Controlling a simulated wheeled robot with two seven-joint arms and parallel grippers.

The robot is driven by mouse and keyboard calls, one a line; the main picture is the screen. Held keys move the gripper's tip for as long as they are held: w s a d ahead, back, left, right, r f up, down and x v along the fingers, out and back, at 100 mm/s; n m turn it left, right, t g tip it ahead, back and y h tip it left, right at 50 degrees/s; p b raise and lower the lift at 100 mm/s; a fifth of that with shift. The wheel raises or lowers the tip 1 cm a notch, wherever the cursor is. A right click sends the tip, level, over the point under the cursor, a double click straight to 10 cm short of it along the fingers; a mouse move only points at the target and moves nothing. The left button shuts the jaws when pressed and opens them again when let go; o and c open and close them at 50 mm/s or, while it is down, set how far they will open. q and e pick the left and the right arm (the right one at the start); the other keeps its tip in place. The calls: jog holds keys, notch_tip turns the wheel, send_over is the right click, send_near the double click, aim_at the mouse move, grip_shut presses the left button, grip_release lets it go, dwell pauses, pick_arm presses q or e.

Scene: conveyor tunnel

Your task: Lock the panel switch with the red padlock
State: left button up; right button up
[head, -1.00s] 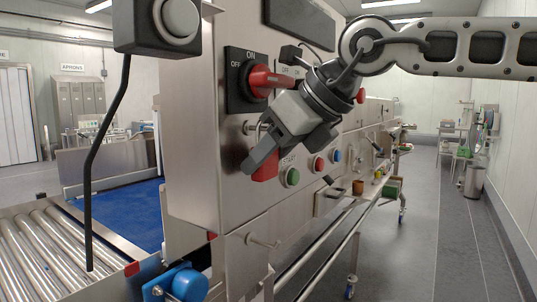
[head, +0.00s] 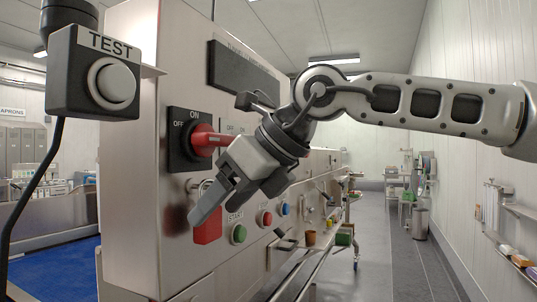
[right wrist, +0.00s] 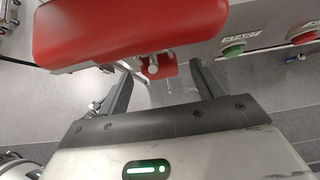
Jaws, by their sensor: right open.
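The panel switch (head: 187,142) has a red handle (head: 209,139) on a black plate marked ON and OFF. Its setting is hard to read from this angle. The red padlock (head: 209,228) hangs against the panel below the switch, its metal shackle partly hidden by my right gripper (head: 204,206). In the right wrist view, the red handle (right wrist: 130,28) is large at the top and the padlock (right wrist: 160,67) shows small beyond it. My right gripper (right wrist: 160,84) is open, its fingers apart on either side of the padlock in that view. My left gripper is out of view.
A TEST button box (head: 95,75) with a dark cable stands at the near left. A green START button (head: 238,234) and a red button (head: 264,218) sit right of the padlock. A rail (head: 310,270) runs along the panel's lower side.

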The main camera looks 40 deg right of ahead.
jog(key=v, duration=1.3)
jog(key=shift+w, duration=0.1)
jog(key=shift+f, duration=0.1)
dwell(0.7)
